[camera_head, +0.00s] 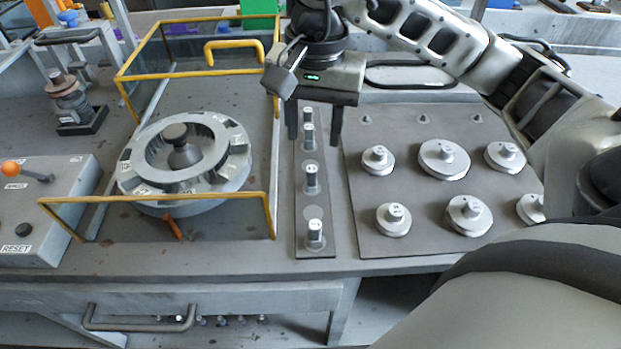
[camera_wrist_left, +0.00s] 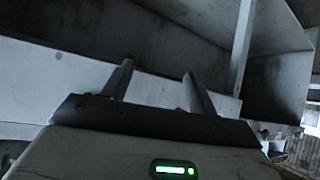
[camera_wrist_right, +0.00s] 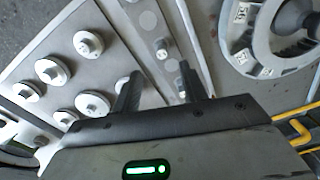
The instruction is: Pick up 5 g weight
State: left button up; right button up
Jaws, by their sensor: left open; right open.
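Several small metal weights stand upright in a row on a narrow grey strip (camera_head: 313,206) in the head view. One is at the front end (camera_head: 315,232), another (camera_head: 312,176) is farther back. Their markings are too small to read, so I cannot tell which is the 5 g weight. My right gripper (camera_head: 315,128) points down over the far part of the strip, its open fingers on either side of the row. In the right wrist view a small weight (camera_wrist_right: 162,50) shows just beyond the fingertips. My left gripper (camera_wrist_left: 158,72) is open and empty, facing grey panels.
A grey plate (camera_head: 420,245) with several larger disc weights lies right of the strip. Left of it, a yellow-framed enclosure (camera_head: 195,200) surrounds a round grey housing (camera_head: 140,185). A control box (camera_head: 50,210) with an orange-knobbed lever stands at far left.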

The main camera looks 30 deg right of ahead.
aim_at(312, 169)
jog(key=f, duration=0.3)
jog(key=f+p, duration=0.1)
jog(key=f, duration=0.5)
jog(key=shift+w+f, duration=0.3)
grip_shut()
